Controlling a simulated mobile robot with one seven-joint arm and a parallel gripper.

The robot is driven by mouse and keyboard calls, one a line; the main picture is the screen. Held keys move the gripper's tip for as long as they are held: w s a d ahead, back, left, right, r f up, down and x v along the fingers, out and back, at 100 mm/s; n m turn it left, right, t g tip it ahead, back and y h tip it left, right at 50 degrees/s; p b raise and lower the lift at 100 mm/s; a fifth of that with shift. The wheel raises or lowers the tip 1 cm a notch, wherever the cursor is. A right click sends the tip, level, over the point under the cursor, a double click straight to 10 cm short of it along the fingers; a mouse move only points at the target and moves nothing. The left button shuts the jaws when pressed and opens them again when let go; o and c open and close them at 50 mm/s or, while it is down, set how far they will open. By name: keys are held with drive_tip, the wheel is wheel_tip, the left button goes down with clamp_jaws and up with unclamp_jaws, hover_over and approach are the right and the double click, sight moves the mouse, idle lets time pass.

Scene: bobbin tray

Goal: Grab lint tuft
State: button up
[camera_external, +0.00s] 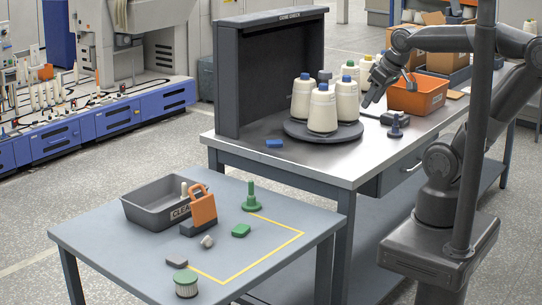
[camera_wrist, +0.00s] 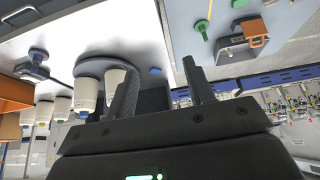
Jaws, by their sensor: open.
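A small pale grey lump (camera_external: 207,241), which looks like the lint tuft, lies on the low grey table (camera_external: 108,248), in front of the orange-handled block. I cannot make it out for sure in the wrist view. My gripper (camera_external: 374,92) is far from it, above the higher workbench beside the cream bobbins. In the wrist view my gripper (camera_wrist: 160,66) has its two fingers wide apart with nothing between them.
The low table also holds a grey tray (camera_external: 142,211), an orange-handled block (camera_external: 203,210), a green peg (camera_external: 251,198), a green block (camera_external: 241,230) and a ribbed green-topped cylinder (camera_external: 186,284). Bobbins stand on a round turntable (camera_external: 300,134) near a dark upright panel (camera_external: 228,85).

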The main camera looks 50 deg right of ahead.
drive_tip(key=w+a+r+n+g, duration=0.1)
drive_tip(key=w+a+n, duration=0.25)
drive_tip(key=w, duration=0.25)
drive_tip(key=w+a+r+n+g, duration=0.1)
drive_tip(key=w+a+n, duration=0.1)
drive_tip(key=w+a, duration=0.3)
drive_tip(key=n+g+h, duration=0.1)
drive_tip(key=n+g, duration=0.3)
drive_tip(key=n, duration=0.8)
hover_over(206, 237)
wheel_tip(206, 237, down, 26)
wheel_tip(206, 237, down, 11)
drive_tip(key=shift+d, duration=0.1)
clamp_jaws()
